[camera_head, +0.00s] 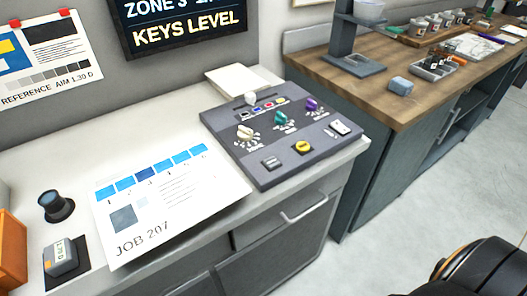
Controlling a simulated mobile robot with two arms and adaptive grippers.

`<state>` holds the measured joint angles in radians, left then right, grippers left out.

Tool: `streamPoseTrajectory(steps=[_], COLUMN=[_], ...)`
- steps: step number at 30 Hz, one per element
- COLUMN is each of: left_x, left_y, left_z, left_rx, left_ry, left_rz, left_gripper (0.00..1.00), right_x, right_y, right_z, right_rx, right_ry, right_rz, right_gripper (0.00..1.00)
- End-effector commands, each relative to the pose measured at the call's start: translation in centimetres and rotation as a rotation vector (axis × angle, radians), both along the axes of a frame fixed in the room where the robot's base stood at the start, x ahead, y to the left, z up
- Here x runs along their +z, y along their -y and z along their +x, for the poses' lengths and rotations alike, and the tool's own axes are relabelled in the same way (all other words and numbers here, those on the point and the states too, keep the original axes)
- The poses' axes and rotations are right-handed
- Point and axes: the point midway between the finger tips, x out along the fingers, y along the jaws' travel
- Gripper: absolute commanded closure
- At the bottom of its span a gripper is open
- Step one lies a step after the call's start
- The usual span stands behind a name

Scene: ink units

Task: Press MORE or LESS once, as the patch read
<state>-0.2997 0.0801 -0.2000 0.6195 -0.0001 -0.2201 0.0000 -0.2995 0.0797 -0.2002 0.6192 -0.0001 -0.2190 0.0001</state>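I cannot read which are MORE and LESS. A printed sheet (170,205), marked JOB 207, shows a row of numbered blue patches. Neither gripper is in view.
A wall screen (185,22) reads KEYS LEVEL, with a cut-off ZONE 3 line. A reference sheet (50,60) reads AIM 1.30 D. A black loupe-like cylinder (55,205) and orange box (10,250) stand at left. A wooden bench (400,100) is at right.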

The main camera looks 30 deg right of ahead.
Motion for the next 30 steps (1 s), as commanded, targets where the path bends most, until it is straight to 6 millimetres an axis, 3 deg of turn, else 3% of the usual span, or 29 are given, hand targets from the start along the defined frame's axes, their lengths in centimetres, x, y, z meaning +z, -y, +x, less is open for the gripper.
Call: streamPoseTrajectory(steps=[4,5,12,14,30], left_x=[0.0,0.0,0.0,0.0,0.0], left_y=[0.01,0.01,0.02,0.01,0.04], left_z=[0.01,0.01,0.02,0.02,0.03], left_rx=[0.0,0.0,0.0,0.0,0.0], left_ry=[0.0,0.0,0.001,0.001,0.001], left_rz=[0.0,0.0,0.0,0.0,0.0], left_gripper=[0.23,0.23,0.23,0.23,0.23], right_x=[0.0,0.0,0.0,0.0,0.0], right_y=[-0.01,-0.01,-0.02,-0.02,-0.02], right_z=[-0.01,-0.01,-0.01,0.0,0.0], right_rx=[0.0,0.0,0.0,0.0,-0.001], right_ry=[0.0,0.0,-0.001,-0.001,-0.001], right_rz=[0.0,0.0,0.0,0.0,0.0], right_gripper=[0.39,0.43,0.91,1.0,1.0])
